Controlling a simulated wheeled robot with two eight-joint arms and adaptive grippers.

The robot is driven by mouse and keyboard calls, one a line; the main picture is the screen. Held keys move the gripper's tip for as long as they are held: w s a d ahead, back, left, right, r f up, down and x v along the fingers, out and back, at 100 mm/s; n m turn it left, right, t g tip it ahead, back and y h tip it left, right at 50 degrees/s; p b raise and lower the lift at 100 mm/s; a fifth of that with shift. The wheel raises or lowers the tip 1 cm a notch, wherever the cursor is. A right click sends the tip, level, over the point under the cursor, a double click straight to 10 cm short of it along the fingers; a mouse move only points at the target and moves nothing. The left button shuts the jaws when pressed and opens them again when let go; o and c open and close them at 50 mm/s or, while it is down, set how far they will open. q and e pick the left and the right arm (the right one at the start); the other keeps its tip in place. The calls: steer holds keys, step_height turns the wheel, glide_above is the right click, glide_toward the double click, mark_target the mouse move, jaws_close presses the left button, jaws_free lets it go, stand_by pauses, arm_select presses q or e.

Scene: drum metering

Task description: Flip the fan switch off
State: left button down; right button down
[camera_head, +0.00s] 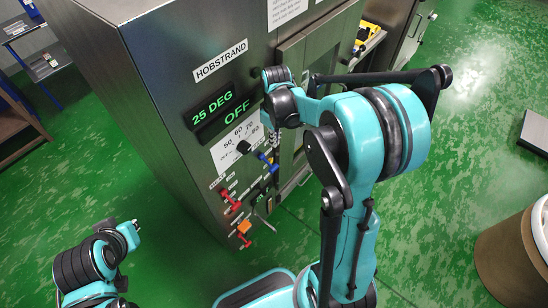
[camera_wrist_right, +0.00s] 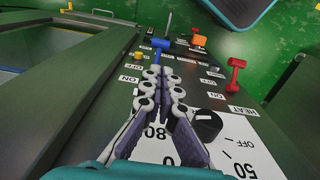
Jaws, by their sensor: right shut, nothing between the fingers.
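The control panel (camera_head: 215,135) on the steel cabinet carries several switches. A blue-handled lever (camera_head: 266,159) sticks out of it; the lever also shows in the right wrist view (camera_wrist_right: 160,45). I cannot read which switch is labelled fan. A red lever (camera_wrist_right: 236,72) sits beside the HEAT label, with another red one and an orange one (camera_wrist_right: 200,42) farther off. My right gripper (camera_wrist_right: 165,73) is shut and empty, its fingertips just short of the blue lever; contact is unclear. It is partly hidden in the head view (camera_head: 273,137). My left gripper (camera_head: 132,228) is low at left, away from the panel.
A black dial knob (camera_wrist_right: 207,124) stands beside my right fingers. A display (camera_head: 226,109) reads 25 DEG and OFF. A yellow button (camera_wrist_right: 137,55) sits near the blue lever. A brown drum (camera_head: 500,258) stands at right; green floor is clear between.

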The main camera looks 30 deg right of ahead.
mark_target(274, 167)
step_height(274, 167, down, 14)
steer(key=b, duration=0.4)
steer(key=shift+w, duration=0.1)
step_height(274, 167, down, 2)
steer(key=t+b, duration=0.1)
steer(key=b, duration=0.2)
steer(key=shift+f+y, duration=0.1)
steer(key=shift+y, duration=0.2)
steer(key=shift+a, duration=0.1)
steer(key=shift+s, duration=0.25)
